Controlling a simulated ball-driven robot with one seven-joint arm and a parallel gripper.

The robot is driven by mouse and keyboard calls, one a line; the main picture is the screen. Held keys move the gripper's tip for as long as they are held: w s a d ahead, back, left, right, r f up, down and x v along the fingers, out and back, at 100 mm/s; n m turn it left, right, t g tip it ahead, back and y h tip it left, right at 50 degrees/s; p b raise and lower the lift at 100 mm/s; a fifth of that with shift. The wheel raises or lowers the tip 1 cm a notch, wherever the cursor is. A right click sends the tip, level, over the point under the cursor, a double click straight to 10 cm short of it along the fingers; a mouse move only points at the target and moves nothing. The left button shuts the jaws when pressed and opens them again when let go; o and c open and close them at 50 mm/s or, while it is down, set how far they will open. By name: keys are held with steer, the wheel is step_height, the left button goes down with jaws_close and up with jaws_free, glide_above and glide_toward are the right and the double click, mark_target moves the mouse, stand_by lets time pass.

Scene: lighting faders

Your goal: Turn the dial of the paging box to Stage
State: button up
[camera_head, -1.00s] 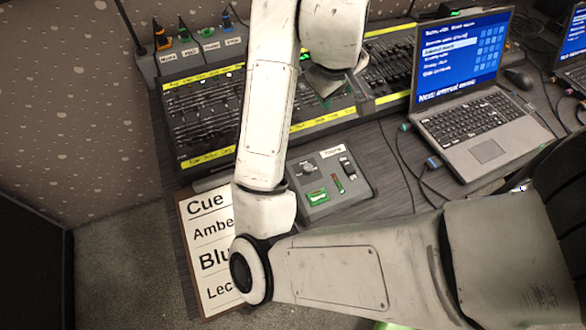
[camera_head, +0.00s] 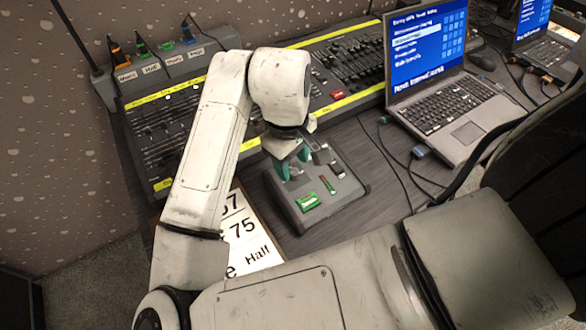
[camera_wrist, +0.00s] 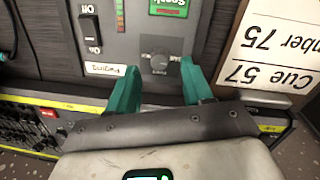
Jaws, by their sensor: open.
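The paging box (camera_head: 326,201) is a grey box on the desk in front of the fader desks. Its dial (camera_wrist: 159,62) is a dark round knob in the wrist view, near the "Paging" label (camera_wrist: 103,69). Small lettering beside the dial is too blurred to read, so its setting cannot be told. My gripper (camera_wrist: 160,82) is open, its two teal fingers on either side of the dial's position, with nothing between them that I can see held. In the head view my gripper (camera_head: 290,165) is over the box's far left part and hides the dial.
The box also carries a green button (camera_head: 307,202) and a black rocker switch (camera_wrist: 90,29). A cue card (camera_head: 248,232) lies left of the box. Fader desks (camera_head: 340,65) stand behind. A laptop (camera_head: 450,105) and cables (camera_head: 405,165) are to the right.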

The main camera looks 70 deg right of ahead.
mark_target(294, 173)
steer(key=shift+d+f, duration=0.1)
steer(key=shift+f, duration=1.35)
jaws_close()
